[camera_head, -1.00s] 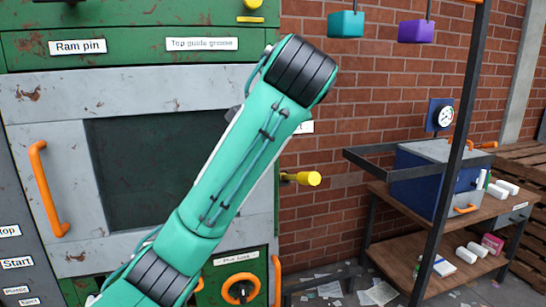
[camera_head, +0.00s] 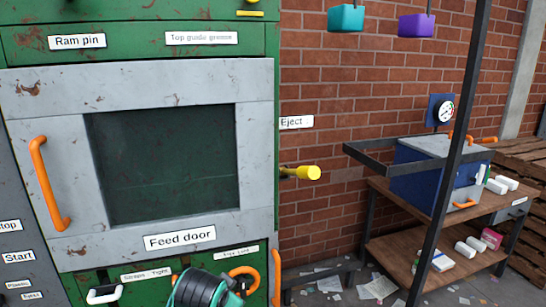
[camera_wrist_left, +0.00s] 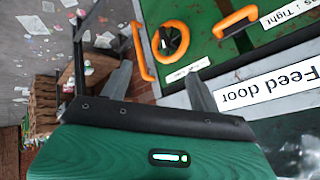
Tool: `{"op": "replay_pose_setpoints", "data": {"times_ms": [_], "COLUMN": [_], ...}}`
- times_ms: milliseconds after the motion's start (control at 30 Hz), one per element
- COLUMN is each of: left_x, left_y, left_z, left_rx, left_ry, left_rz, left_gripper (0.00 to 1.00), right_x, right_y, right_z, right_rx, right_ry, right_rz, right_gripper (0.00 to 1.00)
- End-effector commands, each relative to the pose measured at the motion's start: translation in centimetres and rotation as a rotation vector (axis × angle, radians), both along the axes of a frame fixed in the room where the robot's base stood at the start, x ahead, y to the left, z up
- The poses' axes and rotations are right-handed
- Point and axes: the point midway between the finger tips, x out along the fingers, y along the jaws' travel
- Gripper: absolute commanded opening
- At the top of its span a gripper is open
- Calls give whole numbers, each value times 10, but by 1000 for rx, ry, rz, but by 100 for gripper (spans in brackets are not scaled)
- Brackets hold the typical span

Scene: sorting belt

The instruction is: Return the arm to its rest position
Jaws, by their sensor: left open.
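My left arm (camera_head: 203,288) shows only as a dark ribbed joint with a teal part at the bottom edge of the head view. My left gripper (camera_wrist_left: 158,72) shows in the left wrist view with its two dark fingers spread apart and nothing between them. It hangs clear of the green machine, with the "Feed door" label (camera_wrist_left: 268,85) upside down beyond it. In the head view the grey feed door (camera_head: 160,165) is closed, with an orange handle (camera_head: 47,185) at its left. My right gripper is in neither view.
A yellow-tipped lever (camera_head: 306,173) juts from the machine's right side. An orange knob (camera_head: 243,281) sits low on its front. A dark post (camera_head: 455,150) stands before a wooden bench (camera_head: 400,203) with a blue box (camera_head: 425,180). Papers litter the floor between.

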Motion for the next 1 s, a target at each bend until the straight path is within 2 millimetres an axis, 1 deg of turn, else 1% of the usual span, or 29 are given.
{"op": "replay_pose_setpoints", "data": {"times_ms": [33,100,167,200,267,300,367,500,567,600,700,800,1000], "left_x": [-15,-35,-52,-65,-84,-97,-118,-167,-188,-203,-234,-258,-297], "left_y": [8,17,25,30,38,44,52,70,77,82,92,100,112], "left_z": [-21,-44,-62,-75,-91,-101,-116,-144,-154,-159,-169,-175,-181], "left_rx": [-17,-43,-63,-76,-94,-104,-118,-146,-155,-160,-172,-177,-183], "left_ry": [30,63,91,111,138,155,182,242,267,284,317,342,381], "left_rz": [20,50,75,92,119,137,164,230,257,275,314,344,392], "left_gripper": [62,62,62,62,62,62,62,62,62,62,62,62,62], "right_x": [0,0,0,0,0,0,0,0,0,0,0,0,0], "right_y": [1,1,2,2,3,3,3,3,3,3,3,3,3], "right_z": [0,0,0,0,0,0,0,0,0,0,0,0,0], "right_rx": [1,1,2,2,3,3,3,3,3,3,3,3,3], "right_ry": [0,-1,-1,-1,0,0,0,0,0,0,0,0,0], "right_rz": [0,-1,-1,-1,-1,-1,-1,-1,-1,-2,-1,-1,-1], "right_gripper": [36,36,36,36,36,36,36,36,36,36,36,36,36]}}
